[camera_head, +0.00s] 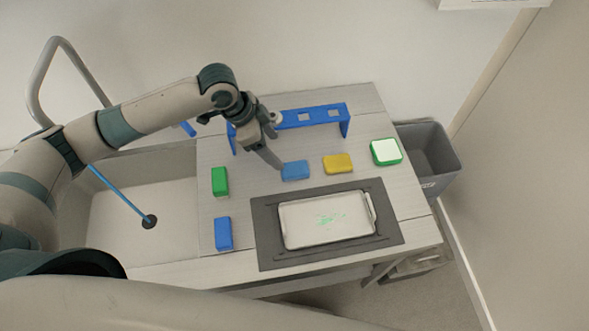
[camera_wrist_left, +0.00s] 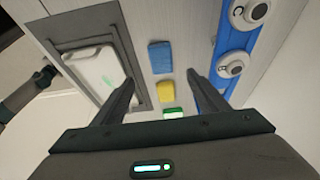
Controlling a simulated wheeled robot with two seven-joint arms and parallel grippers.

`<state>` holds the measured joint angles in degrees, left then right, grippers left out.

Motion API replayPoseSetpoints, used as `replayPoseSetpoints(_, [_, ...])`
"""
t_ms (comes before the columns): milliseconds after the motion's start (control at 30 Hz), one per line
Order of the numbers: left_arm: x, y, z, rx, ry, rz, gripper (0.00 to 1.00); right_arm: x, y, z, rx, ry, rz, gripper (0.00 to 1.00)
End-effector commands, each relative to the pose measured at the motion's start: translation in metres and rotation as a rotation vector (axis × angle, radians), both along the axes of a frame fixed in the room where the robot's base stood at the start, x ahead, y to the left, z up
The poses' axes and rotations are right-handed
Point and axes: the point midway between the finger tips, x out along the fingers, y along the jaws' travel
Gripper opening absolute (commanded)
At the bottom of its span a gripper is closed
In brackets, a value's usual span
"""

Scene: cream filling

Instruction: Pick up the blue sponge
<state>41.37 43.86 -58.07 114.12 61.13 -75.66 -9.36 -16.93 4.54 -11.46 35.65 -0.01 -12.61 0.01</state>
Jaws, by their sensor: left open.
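A blue sponge (camera_head: 295,170) lies flat on the worktop between the blue rack and the dark mat, left of a yellow sponge (camera_head: 338,163). In the left wrist view the blue sponge (camera_wrist_left: 160,57) shows beyond and between the fingertips, in line with the yellow sponge (camera_wrist_left: 165,90). A second blue block (camera_head: 223,233) lies at the worktop's left front. My left gripper (camera_head: 272,148) is open and empty, above and just left of the sponge by the rack. Its fingers (camera_wrist_left: 161,78) are spread apart in the wrist view. My right gripper is not seen.
A blue rack (camera_head: 310,117) stands close behind the left gripper. A dark mat (camera_head: 268,238) bears a white tray (camera_head: 300,232) with green marks. A green block (camera_head: 219,181), a white-topped green sponge (camera_head: 386,152), a sink (camera_head: 110,225) and a grey bin (camera_head: 440,160) are around.

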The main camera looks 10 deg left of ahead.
Motion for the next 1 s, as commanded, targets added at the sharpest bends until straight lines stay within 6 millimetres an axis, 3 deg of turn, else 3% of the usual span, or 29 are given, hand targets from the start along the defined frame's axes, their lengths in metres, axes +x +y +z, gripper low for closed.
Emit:
replayPoseSetpoints(267, [0.007, -0.018, -0.048, 0.001, 0.004, 0.0, 0.67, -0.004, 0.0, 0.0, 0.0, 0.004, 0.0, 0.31])
replayPoseSetpoints(333, [0.008, -0.02, -0.059, 0.001, 0.001, 0.0, 0.67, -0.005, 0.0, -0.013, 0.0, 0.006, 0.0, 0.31])
replayPoseSetpoints(1000, [0.011, -0.026, -0.069, 0.0, 0.0, 0.001, 0.67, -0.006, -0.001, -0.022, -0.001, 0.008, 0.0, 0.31])
